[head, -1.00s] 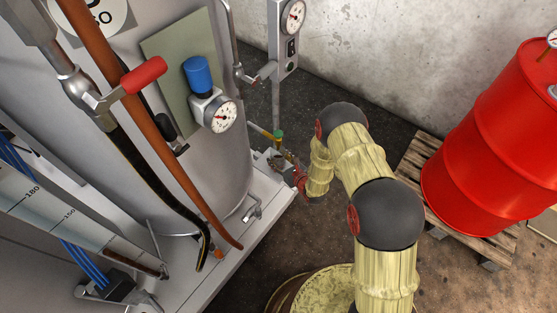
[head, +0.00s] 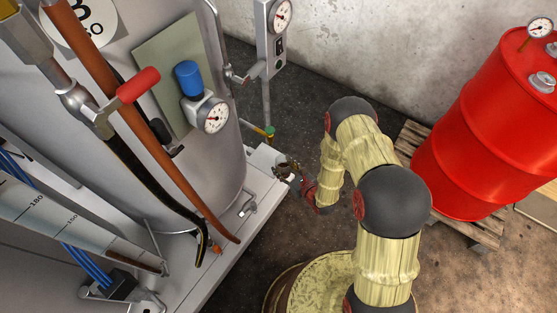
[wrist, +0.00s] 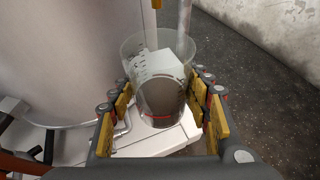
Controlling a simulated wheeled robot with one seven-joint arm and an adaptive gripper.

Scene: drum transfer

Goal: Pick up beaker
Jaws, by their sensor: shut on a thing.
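The clear beaker (wrist: 150,62) with graduation marks is in the wrist view, upright between the yellow-padded fingers of my gripper (wrist: 161,98). The fingers are shut on it from both sides. The white ledge shows through and behind its lower part. In the head view my gripper (head: 287,172) is small, just off the right edge of the ledge at the tank's foot. The beaker cannot be made out clearly there.
The grey tank (head: 215,155) with gauge (head: 213,115) and hoses stands left on a white ledge (head: 205,285). A vertical pipe (head: 266,100) and a green-topped valve (head: 270,132) are behind my gripper. A red drum (head: 490,130) stands on a pallet at right.

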